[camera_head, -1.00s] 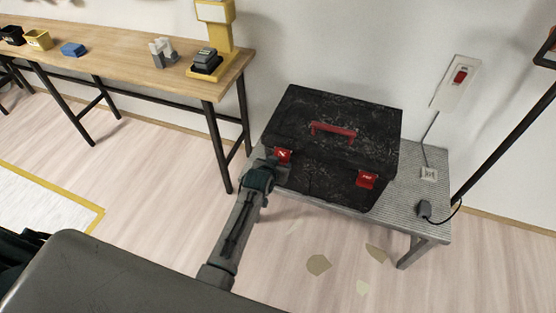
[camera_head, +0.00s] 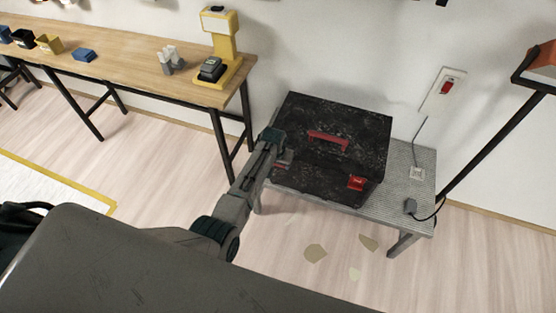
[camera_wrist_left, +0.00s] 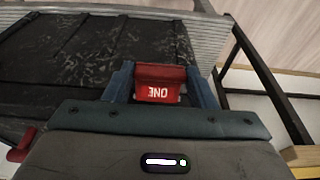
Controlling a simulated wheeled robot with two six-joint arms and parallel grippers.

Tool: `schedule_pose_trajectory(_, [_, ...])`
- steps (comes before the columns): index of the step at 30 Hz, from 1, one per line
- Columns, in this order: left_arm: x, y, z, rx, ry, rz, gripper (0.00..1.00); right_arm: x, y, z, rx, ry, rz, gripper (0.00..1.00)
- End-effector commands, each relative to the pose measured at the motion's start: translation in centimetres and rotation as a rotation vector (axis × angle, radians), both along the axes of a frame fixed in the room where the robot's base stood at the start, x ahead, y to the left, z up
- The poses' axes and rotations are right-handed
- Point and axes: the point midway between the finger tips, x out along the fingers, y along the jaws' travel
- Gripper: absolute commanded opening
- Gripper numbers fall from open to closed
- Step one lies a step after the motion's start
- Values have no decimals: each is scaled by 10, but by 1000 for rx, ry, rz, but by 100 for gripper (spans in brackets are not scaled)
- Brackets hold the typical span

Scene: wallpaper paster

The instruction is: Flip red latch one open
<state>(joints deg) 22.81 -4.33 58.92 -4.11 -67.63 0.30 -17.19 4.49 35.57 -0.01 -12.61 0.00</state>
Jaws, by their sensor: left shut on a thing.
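A black toolbox (camera_head: 325,117) with a red handle (camera_head: 328,141) stands on a small grey metal table. Red latch one (camera_wrist_left: 160,83), its "ONE" lettering upside down in the left wrist view, sits between the two blue fingers of my left gripper (camera_wrist_left: 158,84), which is shut on it. In the head view my left gripper (camera_head: 283,158) is at the box's front left and mostly hides that latch. I cannot tell how far the latch is turned. The other red latch (camera_head: 357,183) is at the front right of the box.
The grey table (camera_head: 408,190) has bare room to the right of the box, with a plug (camera_head: 410,206) and cable. A wooden workbench (camera_head: 130,68) with a yellow device (camera_head: 222,42) stands at left. A black pole (camera_head: 490,150) rises at right. Scraps lie on the floor.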

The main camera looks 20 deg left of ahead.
Motion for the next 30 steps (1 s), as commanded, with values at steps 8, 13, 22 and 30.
schedule_pose_trajectory(8, [5, 0, 8, 4, 128, 1, 28, 0, -1, 9, -1, 0, 0, 36])
schedule_pose_trajectory(13, [5, 0, 9, 5, 164, 1, 28, 0, -2, 10, -2, 1, 1, 36])
schedule_pose_trajectory(22, [5, 0, 8, 6, 175, 1, 28, 0, -2, 10, -3, 1, 1, 36])
schedule_pose_trajectory(30, [5, 0, 9, 6, 175, 0, 70, 0, -2, 10, -2, 0, 1, 36])
